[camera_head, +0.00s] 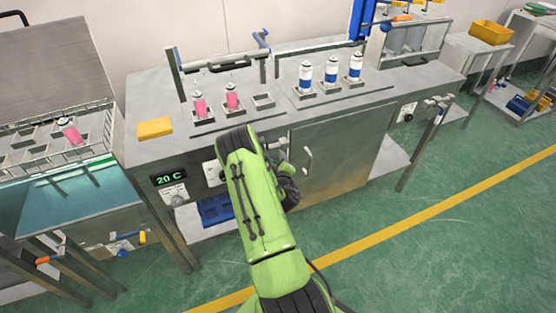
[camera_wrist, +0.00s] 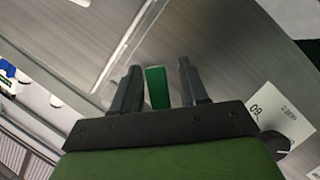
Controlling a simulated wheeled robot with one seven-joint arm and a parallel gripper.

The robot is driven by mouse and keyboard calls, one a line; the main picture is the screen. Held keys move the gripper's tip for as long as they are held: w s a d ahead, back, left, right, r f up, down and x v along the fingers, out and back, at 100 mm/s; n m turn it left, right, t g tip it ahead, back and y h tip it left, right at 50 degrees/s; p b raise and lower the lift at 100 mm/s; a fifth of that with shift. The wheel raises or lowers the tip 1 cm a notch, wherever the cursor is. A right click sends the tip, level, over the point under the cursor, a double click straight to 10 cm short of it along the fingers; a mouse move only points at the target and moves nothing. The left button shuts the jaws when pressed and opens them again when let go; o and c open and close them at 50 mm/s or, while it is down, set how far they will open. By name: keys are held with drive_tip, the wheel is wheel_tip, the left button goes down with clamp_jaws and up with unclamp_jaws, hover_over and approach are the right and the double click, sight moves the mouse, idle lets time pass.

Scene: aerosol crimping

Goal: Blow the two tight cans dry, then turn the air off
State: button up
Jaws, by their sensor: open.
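Two pink cans (camera_head: 200,106) (camera_head: 232,97) stand upright in square holders on the steel bench, beside an empty holder (camera_head: 263,102). A third pink can (camera_head: 70,131) lies tilted in the wire rack over the bath at left. Whether any can is wet is too small to tell. My gripper is at the bench front, mostly hidden behind my arm in the head view. In the wrist view my gripper (camera_wrist: 157,82) is open, with a green flat piece (camera_wrist: 157,88) showing between its fingers. I cannot tell whether they touch it.
Several blue-and-white cans, including one (camera_head: 330,73), stand on the bench at right. A yellow sponge-like block (camera_head: 155,128) lies at left. The front has a "20 C" display (camera_head: 170,180) and a cabinet door handle (camera_head: 308,158). A dial (camera_wrist: 275,143) is right of my gripper.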

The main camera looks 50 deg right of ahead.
clamp_jaws()
drive_tip(key=shift+f+b, duration=0.15)
drive_tip(key=shift+b, duration=0.35)
drive_tip(key=b, duration=0.1)
drive_tip(key=n+b, duration=0.1)
drive_tip(key=b, duration=0.1)
drive_tip(key=shift+s+d+r+h, duration=0.2)
drive_tip(key=shift+r+h, duration=0.1)
drive_tip(key=shift+r, duration=0.1)
